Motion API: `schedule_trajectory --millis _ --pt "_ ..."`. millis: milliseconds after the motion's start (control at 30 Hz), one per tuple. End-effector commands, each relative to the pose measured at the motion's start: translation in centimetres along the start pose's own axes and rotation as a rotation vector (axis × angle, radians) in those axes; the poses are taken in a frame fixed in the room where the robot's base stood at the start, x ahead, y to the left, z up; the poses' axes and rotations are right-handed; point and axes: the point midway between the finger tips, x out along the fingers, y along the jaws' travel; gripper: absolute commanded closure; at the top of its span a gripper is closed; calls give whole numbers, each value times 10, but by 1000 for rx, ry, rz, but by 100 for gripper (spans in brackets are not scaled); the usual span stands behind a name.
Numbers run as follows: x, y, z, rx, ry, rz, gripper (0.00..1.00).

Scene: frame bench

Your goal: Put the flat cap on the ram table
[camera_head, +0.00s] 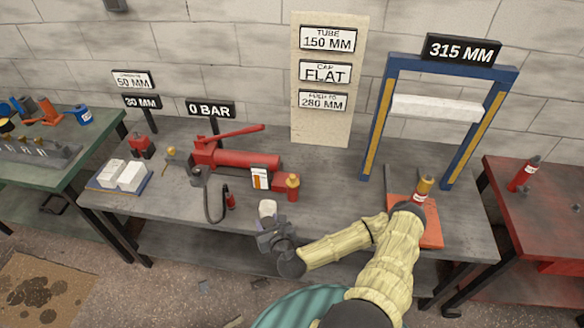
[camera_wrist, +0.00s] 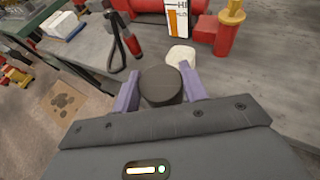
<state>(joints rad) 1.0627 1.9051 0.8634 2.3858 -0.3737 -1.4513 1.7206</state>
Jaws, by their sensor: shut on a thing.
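My gripper (camera_head: 270,236) is at the front edge of the grey bench, left of the press frame. In the wrist view its two purple fingers (camera_wrist: 160,88) are shut on a dark, round-topped piece (camera_wrist: 160,86). I cannot tell for sure that this is the flat cap. A pale block (camera_head: 267,208) shows just beyond the fingers, also in the wrist view (camera_wrist: 181,55). Inside the blue frame (camera_head: 376,120), a red ram with a brass top (camera_head: 425,187) stands by an orange plate (camera_head: 432,235). My arm partly hides both, and I cannot make out the ram table clearly.
A red hand pump (camera_head: 240,158) with a hose (camera_head: 208,205) and a brass-topped red fitting (camera_head: 292,187) lies behind my gripper. A tray with white blocks (camera_head: 122,176) is at the left. A sign board (camera_head: 322,125) reads cap flat. Bare bench lies between pump and frame.

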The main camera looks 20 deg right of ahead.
Motion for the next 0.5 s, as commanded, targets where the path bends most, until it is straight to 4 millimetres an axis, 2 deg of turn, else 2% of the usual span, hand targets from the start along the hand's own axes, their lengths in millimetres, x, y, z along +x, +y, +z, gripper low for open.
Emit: schedule_trajectory --millis 367,500 --pt "0 -5 0 3 -1 -9 82" --pt "7 -16 0 3 -3 -13 82"
